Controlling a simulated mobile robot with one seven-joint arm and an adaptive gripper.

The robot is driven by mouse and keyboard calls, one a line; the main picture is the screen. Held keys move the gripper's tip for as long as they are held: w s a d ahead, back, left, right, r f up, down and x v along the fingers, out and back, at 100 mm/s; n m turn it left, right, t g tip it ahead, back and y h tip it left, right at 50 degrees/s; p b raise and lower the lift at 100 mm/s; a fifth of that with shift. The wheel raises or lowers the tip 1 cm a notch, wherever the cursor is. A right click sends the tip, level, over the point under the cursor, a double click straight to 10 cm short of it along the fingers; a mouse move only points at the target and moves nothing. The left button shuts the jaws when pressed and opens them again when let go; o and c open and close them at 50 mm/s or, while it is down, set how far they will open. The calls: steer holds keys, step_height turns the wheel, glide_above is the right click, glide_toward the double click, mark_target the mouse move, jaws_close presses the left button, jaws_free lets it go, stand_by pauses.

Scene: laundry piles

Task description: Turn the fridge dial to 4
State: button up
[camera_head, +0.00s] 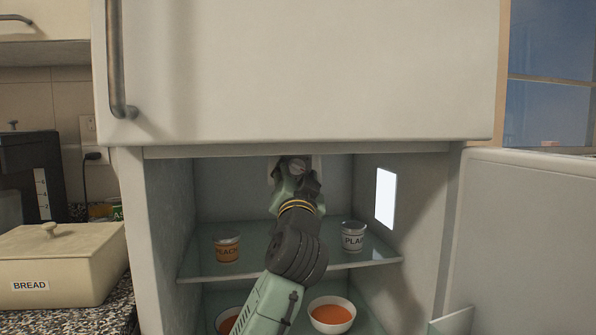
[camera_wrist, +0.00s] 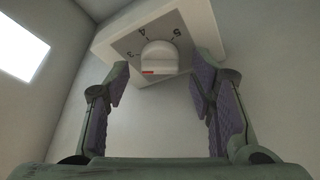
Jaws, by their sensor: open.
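The fridge dial (camera_wrist: 160,57) is a pale round knob on a grey plate in a white housing (camera_wrist: 117,35) at the fridge ceiling. Figures 3, 4 and 5 show around its upper side in the wrist view. A short red mark (camera_wrist: 148,72) lies at its lower left edge; I cannot tell which figure it stands for. My gripper (camera_wrist: 161,78) is open, with one finger to the left and one to the right of the dial, apparently not touching it. In the head view my gripper (camera_head: 295,182) reaches up to the housing (camera_head: 275,164) and hides the dial.
The fridge door (camera_head: 530,230) stands open at right. Bowls of orange food (camera_head: 332,315) stand below. A lit panel (camera_head: 385,198) is on the right wall.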

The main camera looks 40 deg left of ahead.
steer(key=shift+c, duration=0.4)
steer(key=c, duration=1.1)
steer(key=shift+m, duration=0.4)
steer(key=m+h+p, duration=0.1)
steer(key=m, duration=0.1)
steer(key=m+h+p, duration=0.1)
steer(key=m, duration=0.1)
steer(key=shift+s+a+r+m, duration=0.1)
steer(key=shift+r+m, duration=0.1)
steer(key=shift+m, duration=0.1)
steer(key=m+h+p, duration=0.2)
steer(key=m, duration=0.3)
steer(key=o, duration=1.2)
